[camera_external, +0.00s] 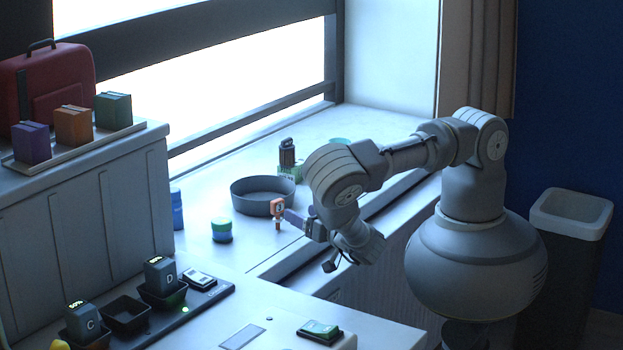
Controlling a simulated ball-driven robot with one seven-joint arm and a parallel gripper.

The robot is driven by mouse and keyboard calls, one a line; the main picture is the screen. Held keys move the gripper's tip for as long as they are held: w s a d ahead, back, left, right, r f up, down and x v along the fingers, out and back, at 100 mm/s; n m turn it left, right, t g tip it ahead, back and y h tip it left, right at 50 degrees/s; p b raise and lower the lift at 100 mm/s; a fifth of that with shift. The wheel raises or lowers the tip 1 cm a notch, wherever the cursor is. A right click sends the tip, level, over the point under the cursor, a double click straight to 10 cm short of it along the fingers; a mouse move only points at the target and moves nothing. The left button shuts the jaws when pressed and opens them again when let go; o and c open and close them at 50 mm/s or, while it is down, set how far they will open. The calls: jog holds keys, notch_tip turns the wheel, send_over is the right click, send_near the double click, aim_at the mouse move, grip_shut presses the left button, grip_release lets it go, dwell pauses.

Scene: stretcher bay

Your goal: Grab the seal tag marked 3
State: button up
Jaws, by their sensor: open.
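A small orange tag (277,207) with a pale round mark stands upright on the white windowsill. It may be the seal tag, but its mark is too small to read as a 3. My gripper (288,217) is open and reaches in from the right. Its fingertips are right beside the tag; whether they touch it or sit around it I cannot tell.
A dark round pan (263,206) stands just behind the tag, and a blue-green jar (222,237) to its left. A green holder with dark items (288,158) stands farther back. The lower counter (262,300) carries chargers and devices in front.

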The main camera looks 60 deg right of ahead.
aim_at(280, 208)
jog(key=shift+s+f+n+y, duration=0.15)
jog(key=shift+n+y, duration=0.35)
jog(key=shift+n, duration=0.5)
jog(key=shift+w+f, duration=0.15)
jog(key=shift+w, duration=0.2)
jog(key=x, duration=0.2)
jog(key=b+x, duration=0.1)
jog(key=x, duration=0.1)
jog(key=b+x, duration=0.1)
jog(key=x, duration=0.1)
jog(key=shift+w+f, duration=0.15)
jog(key=shift+f, duration=0.1)
jog(key=shift+w+d+r, duration=0.1)
jog(key=shift+w, duration=0.25)
jog(key=c, duration=1.1)
